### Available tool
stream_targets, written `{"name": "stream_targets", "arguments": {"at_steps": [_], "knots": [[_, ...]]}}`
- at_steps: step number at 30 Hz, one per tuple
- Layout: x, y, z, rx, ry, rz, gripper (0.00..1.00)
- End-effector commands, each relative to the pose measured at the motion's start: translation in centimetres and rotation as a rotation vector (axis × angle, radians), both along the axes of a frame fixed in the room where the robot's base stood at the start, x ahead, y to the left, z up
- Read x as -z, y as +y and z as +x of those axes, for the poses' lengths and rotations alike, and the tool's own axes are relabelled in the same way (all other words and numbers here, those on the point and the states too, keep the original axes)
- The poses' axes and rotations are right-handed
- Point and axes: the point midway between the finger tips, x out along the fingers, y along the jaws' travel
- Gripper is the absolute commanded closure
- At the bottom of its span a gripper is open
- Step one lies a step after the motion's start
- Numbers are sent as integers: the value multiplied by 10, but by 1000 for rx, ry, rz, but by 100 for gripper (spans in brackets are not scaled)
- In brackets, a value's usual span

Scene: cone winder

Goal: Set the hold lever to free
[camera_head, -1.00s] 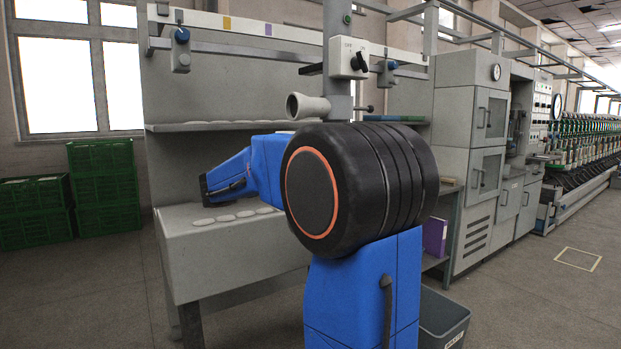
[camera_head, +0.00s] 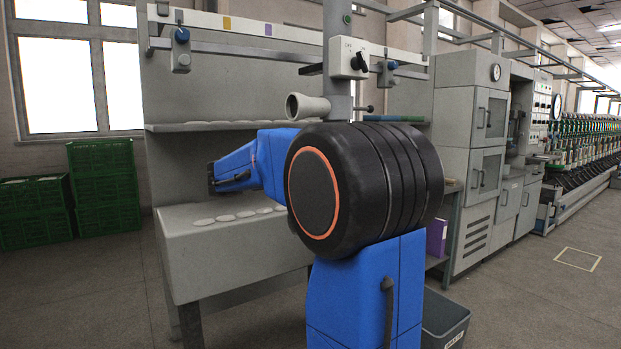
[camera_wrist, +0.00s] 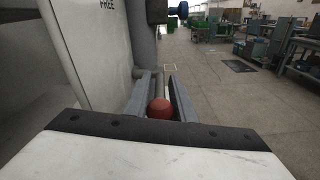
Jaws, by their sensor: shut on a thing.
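In the wrist view, the two grey fingers of my gripper (camera_wrist: 161,88) stand on either side of a round red knob (camera_wrist: 160,108).
A grey post with a white switch box (camera_head: 347,58) and black knob rises behind my arm. A grey bench (camera_head: 235,250) stands left of my arm, with green crates (camera_head: 103,187) farther left. A grey bin (camera_head: 443,318) stands at lower right. Open floor lies right.

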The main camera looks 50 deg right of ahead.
Motion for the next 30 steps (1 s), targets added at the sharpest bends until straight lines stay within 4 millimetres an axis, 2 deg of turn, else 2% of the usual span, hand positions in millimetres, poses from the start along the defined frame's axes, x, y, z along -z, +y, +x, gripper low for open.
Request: {"name": "stream_targets", "arguments": {"at_steps": [13, 14, 15, 25, 30], "knots": [[-4, 0, 0, -2, -14, 55, 100], [-4, 0, 0, -2, -14, 55, 72], [-4, 0, 0, -2, -14, 55, 70], [-4, 2, 1, -2, -14, 55, 70], [-6, 17, 5, -5, -15, 54, 70]]}}
